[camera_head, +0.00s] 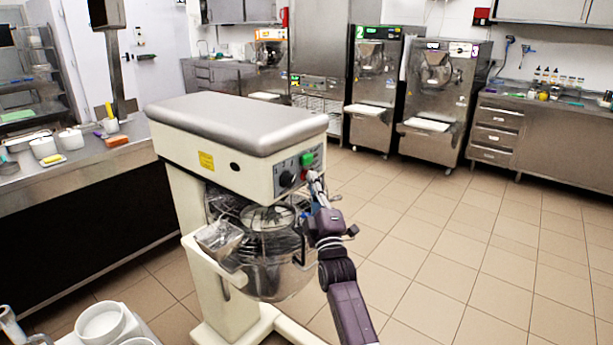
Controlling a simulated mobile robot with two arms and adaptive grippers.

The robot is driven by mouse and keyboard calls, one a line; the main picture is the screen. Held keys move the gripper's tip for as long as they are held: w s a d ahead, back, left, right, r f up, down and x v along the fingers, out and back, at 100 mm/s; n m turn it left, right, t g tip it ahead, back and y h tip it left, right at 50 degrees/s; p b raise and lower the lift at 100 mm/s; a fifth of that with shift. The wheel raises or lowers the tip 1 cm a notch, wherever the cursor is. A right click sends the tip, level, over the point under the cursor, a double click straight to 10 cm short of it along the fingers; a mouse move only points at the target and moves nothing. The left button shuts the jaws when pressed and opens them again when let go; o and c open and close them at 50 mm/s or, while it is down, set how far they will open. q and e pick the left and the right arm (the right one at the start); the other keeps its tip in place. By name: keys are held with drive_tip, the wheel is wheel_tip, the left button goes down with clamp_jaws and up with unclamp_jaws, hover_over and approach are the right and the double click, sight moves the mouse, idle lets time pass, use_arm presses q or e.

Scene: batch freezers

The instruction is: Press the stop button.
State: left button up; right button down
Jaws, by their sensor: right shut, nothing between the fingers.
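A cream stand mixer (215,158) with a grey top stands in the middle of the view. Its front panel carries a green button (307,159) and a black knob (287,179). I cannot make out a separate red stop button; my gripper covers the panel's lower right part. My right gripper (315,178) is shut and empty, its fingertips at the panel just below the green button. I cannot tell whether the tips touch the panel. My left gripper is not in view.
The mixer's bowl (268,270) and wire guard are below the panel, close to my right arm. A counter (90,163) with white containers runs along the left. White bowls (100,322) are at the bottom left. Tiled floor (460,260) on the right is clear, with freezers (437,100) behind.

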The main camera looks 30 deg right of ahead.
drive_tip(key=shift+s+d+p, duration=0.25)
drive_tip(key=shift+s+p, duration=0.1)
drive_tip(key=shift+s, duration=0.3)
drive_tip(key=s+p, duration=0.1)
drive_tip(key=s+d, duration=0.1)
drive_tip(key=s, duration=0.1)
drive_tip(key=s+d+p, duration=0.1)
drive_tip(key=shift+s+p, duration=0.3)
drive_tip(key=shift+s, duration=0.05)
drive_tip(key=shift+f, duration=0.1)
idle(0.6)
